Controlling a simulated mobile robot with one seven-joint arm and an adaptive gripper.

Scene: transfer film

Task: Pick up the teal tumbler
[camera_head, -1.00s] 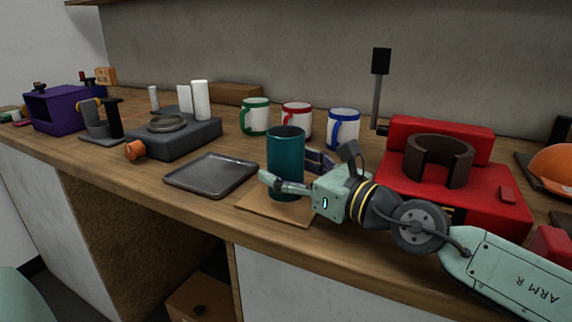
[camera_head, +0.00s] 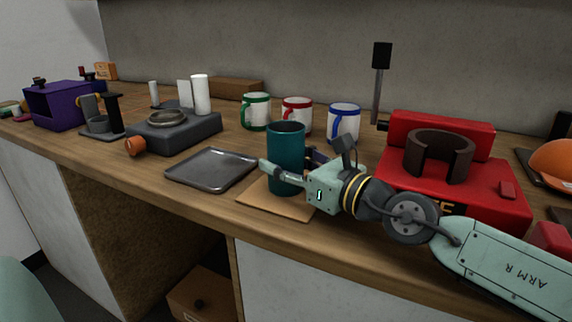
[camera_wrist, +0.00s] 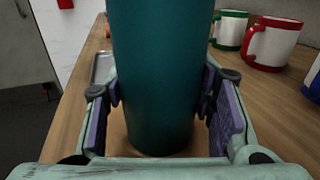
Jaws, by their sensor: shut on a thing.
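The teal tumbler (camera_head: 286,147) is upright above the tan square board (camera_head: 258,199) near the counter's front edge. My gripper (camera_head: 288,164) reaches in from the right, with one finger on the near side of the tumbler and the other partly hidden behind it. In the wrist view the tumbler (camera_wrist: 155,70) stands between the two purple-padded fingers, which are shut on its sides. Its base looks slightly raised from the board, but the gap is hard to see.
A dark tray (camera_head: 212,170) lies left of the board. Green (camera_head: 255,112), red (camera_head: 297,116) and blue (camera_head: 343,122) handled mugs stand behind the tumbler. A red machine (camera_head: 480,185) is close on the right, beside my arm. The space above the tumbler is clear.

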